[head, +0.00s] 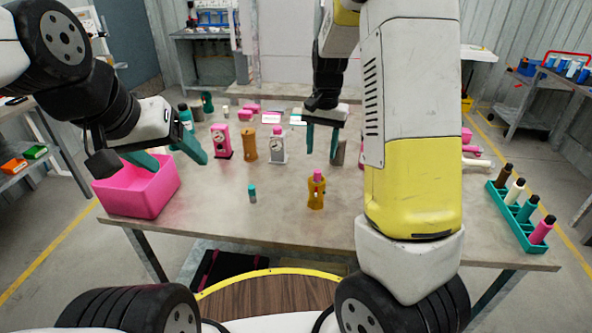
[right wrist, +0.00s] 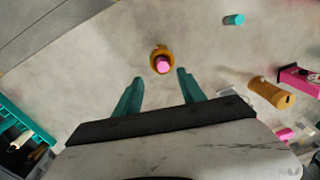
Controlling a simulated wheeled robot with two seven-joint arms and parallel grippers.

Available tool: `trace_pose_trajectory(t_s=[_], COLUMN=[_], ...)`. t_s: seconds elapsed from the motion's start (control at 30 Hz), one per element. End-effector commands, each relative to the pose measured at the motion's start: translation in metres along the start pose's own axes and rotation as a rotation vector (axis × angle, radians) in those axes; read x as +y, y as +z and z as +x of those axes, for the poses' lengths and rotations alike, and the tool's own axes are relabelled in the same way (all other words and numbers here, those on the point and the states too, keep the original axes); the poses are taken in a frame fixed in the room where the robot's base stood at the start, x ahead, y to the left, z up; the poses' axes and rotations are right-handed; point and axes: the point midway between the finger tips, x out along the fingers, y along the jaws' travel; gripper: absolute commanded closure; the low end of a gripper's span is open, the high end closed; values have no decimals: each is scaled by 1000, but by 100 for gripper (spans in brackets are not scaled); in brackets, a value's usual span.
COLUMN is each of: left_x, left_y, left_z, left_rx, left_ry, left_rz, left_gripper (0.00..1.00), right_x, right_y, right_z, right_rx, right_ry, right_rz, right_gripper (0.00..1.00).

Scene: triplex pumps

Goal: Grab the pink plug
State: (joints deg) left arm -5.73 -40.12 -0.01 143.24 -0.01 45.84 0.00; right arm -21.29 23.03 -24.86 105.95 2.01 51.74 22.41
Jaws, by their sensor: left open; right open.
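A pink plug (head: 318,176) sits upright in the top of an ochre pump body (head: 316,198) near the front middle of the table. In the right wrist view the plug (right wrist: 162,66) shows from above, ringed by the ochre body (right wrist: 154,52), just beyond the fingertips. My right gripper (head: 322,140) points down, open and empty, behind and above the plug in the head view. Its teal fingers also show in the right wrist view (right wrist: 160,76), apart from the plug. My left gripper (head: 170,156) is open and empty above the pink bin.
The pink bin (head: 135,190) stands at the table's left end. A small teal plug (head: 252,193) stands left of the ochre body. Pink, ochre and grey pump bodies (head: 250,145) stand farther back. A teal rack (head: 518,222) with several bottles is at the right edge.

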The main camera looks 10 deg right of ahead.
Motion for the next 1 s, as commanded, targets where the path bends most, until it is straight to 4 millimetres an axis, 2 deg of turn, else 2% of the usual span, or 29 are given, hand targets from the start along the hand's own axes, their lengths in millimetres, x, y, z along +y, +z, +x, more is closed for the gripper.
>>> trace_pose_trajectory(t_s=[0.1,0.37,0.7,1.0], left_x=[0,0,0,0], left_y=[0,0,0,0], left_z=[0,0,0,0], left_rx=[0,0,0,0], left_ry=[0,0,0,0], left_rz=[0,0,0,0], left_gripper=[29,29,29,29], right_x=[-2,0,0,0], right_y=[-6,-6,-7,-8], right_z=[11,39,84,89], right_rx=[-5,-8,-8,-6], right_ry=[25,30,28,27], right_rz=[13,16,15,14], right_gripper=[53,53,53,53])
